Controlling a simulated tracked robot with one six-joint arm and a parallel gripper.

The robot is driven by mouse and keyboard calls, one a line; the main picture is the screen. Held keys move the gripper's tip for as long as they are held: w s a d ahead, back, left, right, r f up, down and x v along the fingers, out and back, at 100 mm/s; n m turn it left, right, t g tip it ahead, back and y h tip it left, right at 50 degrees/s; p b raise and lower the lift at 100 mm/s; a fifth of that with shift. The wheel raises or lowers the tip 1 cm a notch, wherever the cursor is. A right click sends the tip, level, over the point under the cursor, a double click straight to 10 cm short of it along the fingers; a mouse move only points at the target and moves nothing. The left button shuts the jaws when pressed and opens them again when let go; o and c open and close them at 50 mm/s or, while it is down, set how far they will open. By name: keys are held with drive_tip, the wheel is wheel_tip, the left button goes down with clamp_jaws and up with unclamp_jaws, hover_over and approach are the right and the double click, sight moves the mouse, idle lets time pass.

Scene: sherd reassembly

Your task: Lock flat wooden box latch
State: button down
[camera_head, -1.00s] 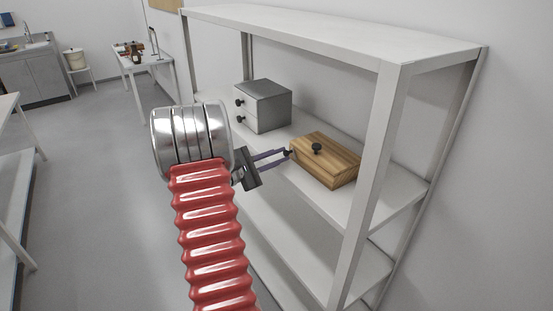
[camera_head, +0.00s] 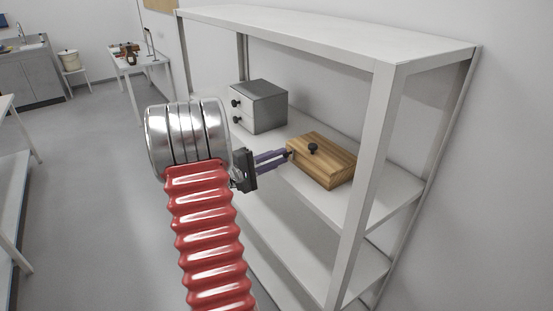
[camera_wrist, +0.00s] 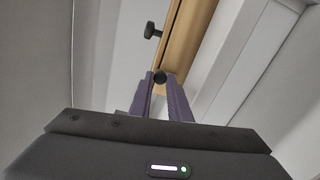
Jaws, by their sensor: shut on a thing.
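The flat wooden box (camera_head: 322,163) lies on the middle shelf, with a dark round knob (camera_head: 313,148) on its top. In the wrist view the box (camera_wrist: 187,40) shows as a wooden strip with a dark seam, and the top knob (camera_wrist: 151,31) sticks out to the left. A small dark latch knob (camera_wrist: 160,76) on the box's side sits between my fingertips. My gripper (camera_head: 287,155) reaches the box's left end, and its purple fingers are shut on the latch knob. The fingers also show in the wrist view (camera_wrist: 160,84). The latch's turned position cannot be told.
A white shelf post (camera_head: 368,165) rises just right of the box. The shelf above (camera_head: 330,32) overhangs it.

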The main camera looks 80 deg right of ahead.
drive_tip(key=shift+s, duration=0.15)
drive_tip(key=c, duration=1.6)
unclamp_jaws()
drive_tip(key=shift+c, duration=0.2)
drive_tip(key=v, duration=1.4)
drive_tip(key=shift+d+f, duration=0.15)
